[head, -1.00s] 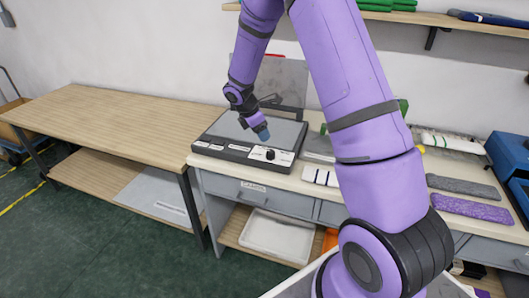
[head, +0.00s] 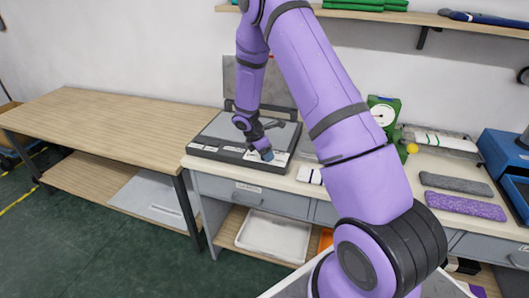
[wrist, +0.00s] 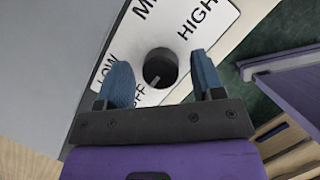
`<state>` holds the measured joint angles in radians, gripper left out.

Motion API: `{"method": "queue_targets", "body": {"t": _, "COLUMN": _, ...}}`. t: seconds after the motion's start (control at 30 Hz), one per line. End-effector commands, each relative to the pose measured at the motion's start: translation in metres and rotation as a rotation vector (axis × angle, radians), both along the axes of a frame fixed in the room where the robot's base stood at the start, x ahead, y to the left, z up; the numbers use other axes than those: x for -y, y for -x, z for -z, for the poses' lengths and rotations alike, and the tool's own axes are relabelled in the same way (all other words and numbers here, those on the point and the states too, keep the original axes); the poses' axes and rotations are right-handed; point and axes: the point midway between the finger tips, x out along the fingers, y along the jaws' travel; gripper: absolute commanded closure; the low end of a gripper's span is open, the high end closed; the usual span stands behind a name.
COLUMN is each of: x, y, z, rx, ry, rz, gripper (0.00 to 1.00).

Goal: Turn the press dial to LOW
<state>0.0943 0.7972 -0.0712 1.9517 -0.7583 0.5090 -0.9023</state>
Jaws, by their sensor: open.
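The press (head: 205,151) is a low grey box with a raised lid, at the left end of the work counter. Its white dial plate (wrist: 205,14) shows in the wrist view with OFF, LOW, a partly cut-off label starting with M, and HIGH. The black round dial (wrist: 160,66) has a pale mark that points down-left, towards OFF. My gripper (head: 267,155) is over the dial in the head view and hides it there. In the wrist view my gripper (wrist: 161,72) is open, its two blue fingers on either side of the dial. I cannot tell whether they touch it.
A green scale (head: 384,113) stands behind the counter's middle. The wooden table (head: 100,120) at left is bare. A white tray (head: 272,238) sits on the shelf below.

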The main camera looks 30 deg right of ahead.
Motion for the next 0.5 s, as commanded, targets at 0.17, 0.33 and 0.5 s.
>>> {"method": "queue_targets", "body": {"t": 0.17, "x": 0.0, "y": 0.0, "z": 0.0, "rx": 0.0, "ry": 0.0, "rz": 0.0, "gripper": 0.39}}
{"method": "queue_targets", "body": {"t": 0.33, "x": -0.0001, "y": 0.0001, "z": -0.0001, "rx": 0.0, "ry": 0.0, "rz": 0.0, "gripper": 0.75}}
{"method": "queue_targets", "body": {"t": 0.5, "x": 0.0, "y": 0.0, "z": -0.0001, "rx": -0.001, "ry": 0.0, "rz": 0.001, "gripper": 0.86}}
